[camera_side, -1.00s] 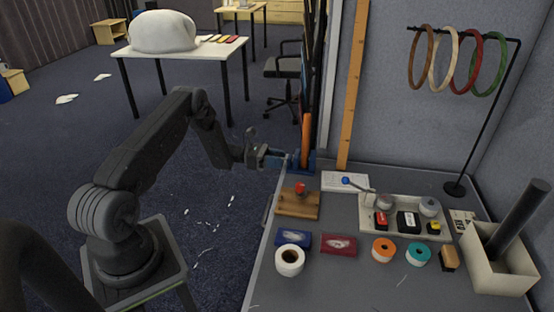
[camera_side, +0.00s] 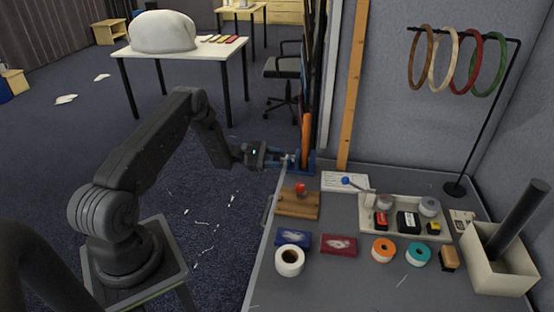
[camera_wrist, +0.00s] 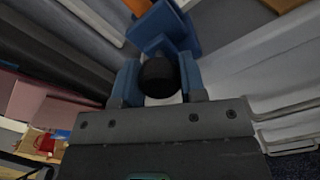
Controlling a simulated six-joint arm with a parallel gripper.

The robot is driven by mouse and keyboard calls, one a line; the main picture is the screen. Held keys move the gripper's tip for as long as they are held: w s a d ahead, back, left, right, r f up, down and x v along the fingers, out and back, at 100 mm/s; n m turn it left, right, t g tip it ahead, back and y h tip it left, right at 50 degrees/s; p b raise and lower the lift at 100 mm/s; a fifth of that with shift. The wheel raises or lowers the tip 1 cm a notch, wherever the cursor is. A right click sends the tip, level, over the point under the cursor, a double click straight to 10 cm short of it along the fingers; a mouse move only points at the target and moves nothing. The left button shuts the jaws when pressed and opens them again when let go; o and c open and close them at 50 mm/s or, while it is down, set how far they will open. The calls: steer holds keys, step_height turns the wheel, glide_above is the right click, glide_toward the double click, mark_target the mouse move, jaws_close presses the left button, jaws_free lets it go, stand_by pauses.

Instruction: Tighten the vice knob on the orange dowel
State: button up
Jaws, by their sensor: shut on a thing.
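The blue vice (camera_side: 304,164) sits at the table's back left edge. The orange dowel (camera_side: 306,128) stands upright in it; in the wrist view the dowel (camera_wrist: 182,3) shows only at the top edge, above the blue vice body (camera_wrist: 166,32). My gripper (camera_side: 284,159) reaches the vice from the left. In the wrist view its two blue-padded fingers (camera_wrist: 158,82) are shut on the round black knob (camera_wrist: 159,74), one on each side. The knob is too small to make out in the side view.
A wooden block with a red knob (camera_side: 299,203) stands in front of the vice. A tray of small items (camera_side: 364,222), tape rolls and a bin (camera_side: 503,275) lie farther right. A tall wooden ruler (camera_side: 353,85) stands close behind the vice.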

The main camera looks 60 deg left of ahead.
stand_by(0.3)
steer(key=o, duration=0.8)
steer(key=shift+o, duration=0.6)
steer(key=shift+d+f, duration=0.1)
steer(key=shift+s+f, duration=0.1)
steer(key=v, duration=0.8)
steer(key=shift+a+r, duration=0.2)
steer(key=shift+r, duration=0.2)
